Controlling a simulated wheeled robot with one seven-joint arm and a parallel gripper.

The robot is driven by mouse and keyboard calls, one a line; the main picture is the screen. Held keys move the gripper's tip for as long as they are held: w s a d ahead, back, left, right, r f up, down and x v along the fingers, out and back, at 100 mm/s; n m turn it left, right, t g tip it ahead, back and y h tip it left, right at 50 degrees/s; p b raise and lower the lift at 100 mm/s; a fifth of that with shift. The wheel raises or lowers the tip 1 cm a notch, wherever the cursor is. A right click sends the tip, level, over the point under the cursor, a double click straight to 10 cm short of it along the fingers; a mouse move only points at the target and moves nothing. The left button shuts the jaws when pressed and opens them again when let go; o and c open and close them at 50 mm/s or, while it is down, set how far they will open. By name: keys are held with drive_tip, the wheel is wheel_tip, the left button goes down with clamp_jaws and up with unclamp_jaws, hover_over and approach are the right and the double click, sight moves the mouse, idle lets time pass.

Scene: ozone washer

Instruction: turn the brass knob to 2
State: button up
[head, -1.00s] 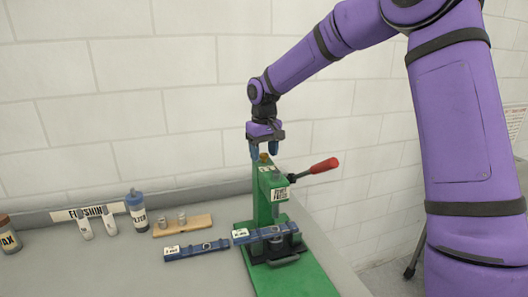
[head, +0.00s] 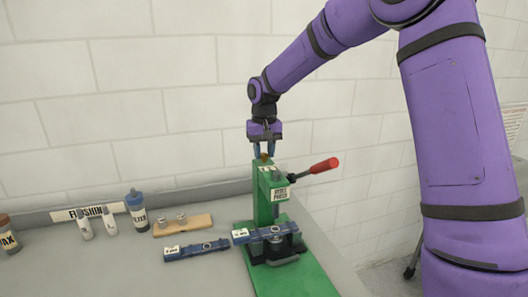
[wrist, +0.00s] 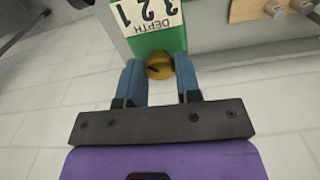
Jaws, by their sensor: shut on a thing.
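The brass knob (head: 264,157) sits on top of the green press (head: 262,205). My gripper (head: 264,154) points straight down over it, its two blue fingers on either side of the knob. In the wrist view the knob (wrist: 159,67) lies between the fingertips (wrist: 159,68), and my gripper is shut on it. A dark mark shows on the knob, but which number it points to I cannot tell. A white label (wrist: 148,14) reading DEPTH with 1, 2 and 3 appears upside down beyond the knob.
A red-handled lever (head: 324,165) sticks out to the right of the press. A blue bar (head: 265,233) lies in the press, another (head: 196,250) on the bench to its left. A wooden block (head: 182,225) and bottles (head: 137,211) stand farther left.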

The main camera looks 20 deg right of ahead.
sight(264, 154)
drive_tip(key=m, duration=0.4)
drive_tip(key=shift+m, duration=2.2)
drive_tip(key=o, duration=0.9)
wheel_tip(264, 154, up, 11)
drive_tip(key=shift+f, duration=0.1)
